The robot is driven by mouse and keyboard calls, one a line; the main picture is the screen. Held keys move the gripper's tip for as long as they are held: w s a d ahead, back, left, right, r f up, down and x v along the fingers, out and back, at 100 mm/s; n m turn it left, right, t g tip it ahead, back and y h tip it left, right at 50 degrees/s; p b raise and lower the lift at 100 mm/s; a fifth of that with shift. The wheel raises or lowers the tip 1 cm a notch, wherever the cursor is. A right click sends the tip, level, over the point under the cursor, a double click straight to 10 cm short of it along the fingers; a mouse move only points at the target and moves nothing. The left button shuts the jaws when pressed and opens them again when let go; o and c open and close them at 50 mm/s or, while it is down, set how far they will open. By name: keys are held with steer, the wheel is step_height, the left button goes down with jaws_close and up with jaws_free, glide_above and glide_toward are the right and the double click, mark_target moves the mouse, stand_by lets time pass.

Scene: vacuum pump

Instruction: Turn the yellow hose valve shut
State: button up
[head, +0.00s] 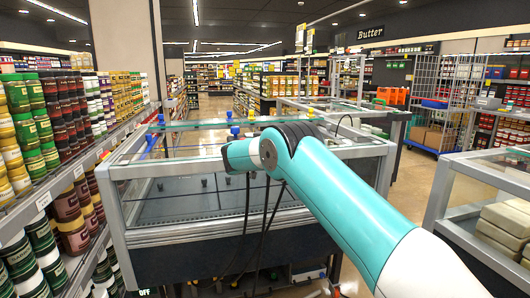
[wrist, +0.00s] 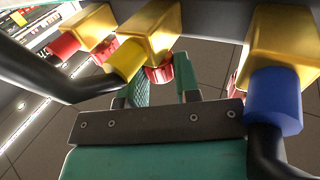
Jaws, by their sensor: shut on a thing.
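In the wrist view, a row of brass valve blocks carries coloured collars. The yellow-collared valve (wrist: 151,33) is in the middle, with its yellow collar (wrist: 124,60) facing lower left. A red handle (wrist: 158,74) sits under its brass block. My gripper (wrist: 164,84) reaches up from below, with one finger on each side of that red handle, and is shut on it. The finger contact is partly hidden by the valve. In the head view my gripper is hidden, and the valve cannot be made out.
A red-collared valve (wrist: 90,28) stands to the left and a blue-collared one (wrist: 284,50) close on the right, with black hoses curving past my gripper. In the head view, a glass-topped cabinet (head: 118,205) stands ahead, with stocked shelves (head: 40,180) on the left.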

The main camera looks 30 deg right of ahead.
stand_by(0.5)
steer(key=o, duration=0.9)
steer(key=shift+o, duration=0.2)
steer(key=b+v, duration=0.4)
steer(key=v, duration=1.3)
steer(key=shift+a+b, duration=0.3)
steer(key=shift+a, duration=0.1)
steer(key=shift+w+r, duration=0.15)
